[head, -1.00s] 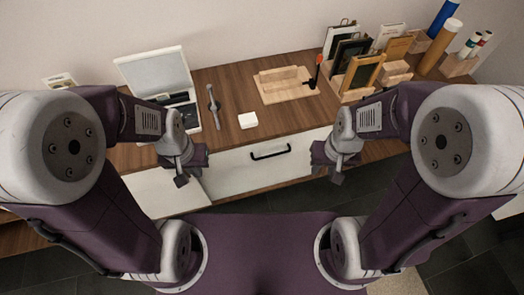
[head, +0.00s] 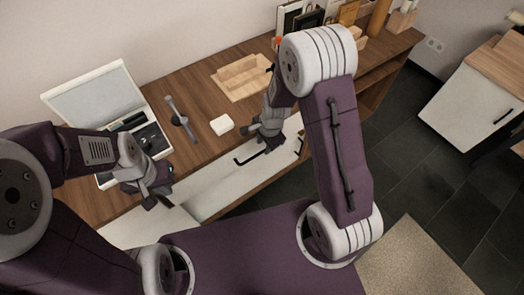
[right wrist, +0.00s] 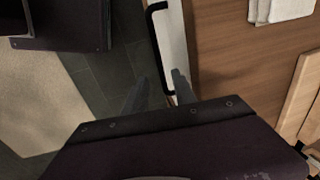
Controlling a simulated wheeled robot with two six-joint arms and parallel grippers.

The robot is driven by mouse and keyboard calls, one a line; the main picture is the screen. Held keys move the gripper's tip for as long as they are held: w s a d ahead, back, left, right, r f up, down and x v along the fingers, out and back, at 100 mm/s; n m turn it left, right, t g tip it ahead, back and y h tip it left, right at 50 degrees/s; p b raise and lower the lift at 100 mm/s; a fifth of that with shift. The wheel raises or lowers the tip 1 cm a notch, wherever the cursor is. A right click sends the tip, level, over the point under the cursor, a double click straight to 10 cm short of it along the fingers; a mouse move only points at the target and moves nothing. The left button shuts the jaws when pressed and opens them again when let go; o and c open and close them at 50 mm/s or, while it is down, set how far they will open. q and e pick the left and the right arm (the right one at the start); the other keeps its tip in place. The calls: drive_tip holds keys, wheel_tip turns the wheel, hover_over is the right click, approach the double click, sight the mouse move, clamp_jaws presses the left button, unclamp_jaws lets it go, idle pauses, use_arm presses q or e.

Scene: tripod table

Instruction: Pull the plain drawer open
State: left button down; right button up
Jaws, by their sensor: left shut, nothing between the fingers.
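The white drawer front (head: 240,180) is below the wooden tabletop in the head view. Its black bar handle (head: 247,158) is partly hidden by my right arm. My right gripper (head: 258,144) is at the handle's upper side. In the right wrist view, my right gripper (right wrist: 160,94) has its two fingers apart. The black handle (right wrist: 155,45) runs down between them in the picture; I cannot tell whether they touch it. The drawer appears closed. My left gripper (head: 155,198) is shut and empty, in front of the cabinet's left part.
On the tabletop (head: 205,90) are an open white case (head: 95,92), a grey tool (head: 180,118), a small white block (head: 221,124) and a wooden tray (head: 243,78). Frames stand at the back right. Dark tiled floor (head: 400,160) lies open at right.

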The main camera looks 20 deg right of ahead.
sight(262, 151)
drive_tip(key=f, duration=0.1)
drive_tip(key=f+b, duration=0.1)
drive_tip(key=f, duration=0.2)
drive_tip(key=shift+w+a+f+b, duration=0.15)
drive_tip(key=shift+w+f+b, duration=0.1)
drive_tip(key=shift+w+b, duration=0.1)
drive_tip(key=shift+w+f, duration=0.1)
drive_tip(key=shift+f, duration=0.15)
drive_tip(key=shift+a, duration=0.1)
drive_tip(key=shift+r, duration=0.1)
clamp_jaws()
idle(0.6)
